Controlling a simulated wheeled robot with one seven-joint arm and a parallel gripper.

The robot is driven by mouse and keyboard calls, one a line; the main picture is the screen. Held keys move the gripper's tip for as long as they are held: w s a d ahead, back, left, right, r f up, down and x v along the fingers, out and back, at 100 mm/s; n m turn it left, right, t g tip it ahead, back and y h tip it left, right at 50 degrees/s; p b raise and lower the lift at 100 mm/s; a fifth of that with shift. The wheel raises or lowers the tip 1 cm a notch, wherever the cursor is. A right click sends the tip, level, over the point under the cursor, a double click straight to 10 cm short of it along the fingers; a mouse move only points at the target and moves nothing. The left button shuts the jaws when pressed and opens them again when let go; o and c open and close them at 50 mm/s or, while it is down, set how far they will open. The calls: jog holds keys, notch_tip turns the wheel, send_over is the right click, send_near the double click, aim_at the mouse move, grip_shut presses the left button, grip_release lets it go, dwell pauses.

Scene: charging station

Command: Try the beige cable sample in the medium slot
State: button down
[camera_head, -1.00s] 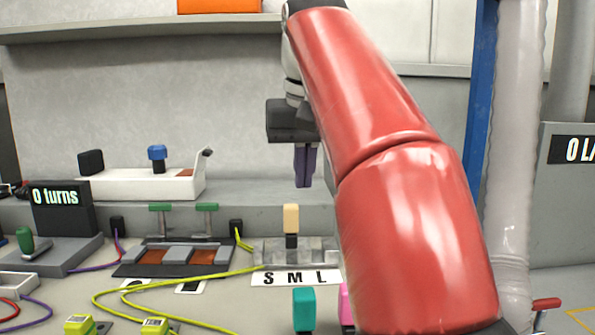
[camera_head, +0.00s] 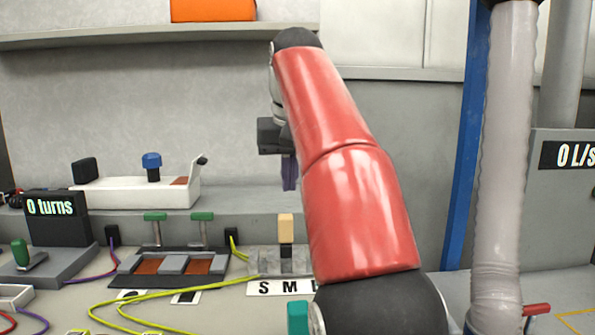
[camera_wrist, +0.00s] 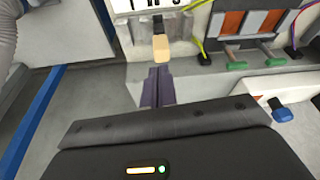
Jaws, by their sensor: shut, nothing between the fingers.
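The beige cable sample (camera_head: 286,228) stands upright in the grey slot block (camera_head: 264,261), in line with the letter M on the label. Its dark lower part shows beneath the beige part. The fingers (camera_wrist: 157,68) are together and empty in the wrist view. The L end of the label is hidden behind my arm.
A teal block (camera_head: 298,318) stands in front of the slot label. A tray with green-handled clamps (camera_head: 178,263) sits left of the block, with yellow cables (camera_head: 150,297) across the bench. A white fixture with a blue knob (camera_head: 152,161) stands behind. A turns display (camera_head: 55,206) is at left.

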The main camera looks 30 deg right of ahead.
aim_at(285, 216)
jog(key=w+f, duration=0.2)
jog(key=f, duration=0.2)
jog(key=shift+w+d+f, duration=0.25)
jog(key=shift+w+f, duration=0.1)
jog(key=shift+w, duration=0.05)
jog(key=shift+w+d+f+b, duration=0.1)
jog(key=shift+w+f+b, duration=0.15)
jog(key=shift+f+b, duration=0.4)
jog(key=shift+f, duration=0.4)
